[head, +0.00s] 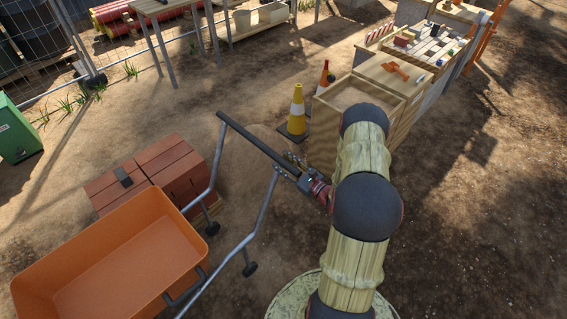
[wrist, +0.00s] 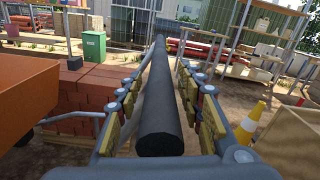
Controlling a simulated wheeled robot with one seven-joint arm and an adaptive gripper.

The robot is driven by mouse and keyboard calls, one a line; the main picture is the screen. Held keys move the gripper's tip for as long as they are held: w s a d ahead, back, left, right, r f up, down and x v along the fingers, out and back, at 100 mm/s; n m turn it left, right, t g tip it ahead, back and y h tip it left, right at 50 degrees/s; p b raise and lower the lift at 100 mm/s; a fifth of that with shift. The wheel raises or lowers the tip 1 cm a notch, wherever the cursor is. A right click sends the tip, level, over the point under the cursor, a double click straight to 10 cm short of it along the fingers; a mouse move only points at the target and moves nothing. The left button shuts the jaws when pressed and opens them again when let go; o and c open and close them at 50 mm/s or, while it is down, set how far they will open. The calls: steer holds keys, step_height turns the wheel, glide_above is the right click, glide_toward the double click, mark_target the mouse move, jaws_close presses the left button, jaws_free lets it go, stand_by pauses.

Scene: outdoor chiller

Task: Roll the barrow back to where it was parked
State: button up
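The barrow has an orange tub (head: 115,265) at the lower left of the head view, with grey tube arms running up to a dark crossbar handle (head: 250,142). My gripper (head: 303,178) is at the right end of that handle. In the wrist view the handle (wrist: 160,105) runs straight away from the camera, its cut end nearest. My gripper's fingers (wrist: 160,85) lie on either side of it. Gaps show near the finger bases, while the tips look close to the bar. Whether they grip it I cannot tell. The tub's edge (wrist: 30,90) shows at left.
A stack of red bricks (head: 150,170) stands close behind the tub, with a dark object on top. A yellow-and-white cone (head: 297,112) stands beyond the handle, next to a wooden box (head: 325,125). A green bin (head: 15,135) is at far left. Open dirt lies at right.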

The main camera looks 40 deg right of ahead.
steer(key=shift+d, duration=0.1)
jaws_close()
stand_by(0.8)
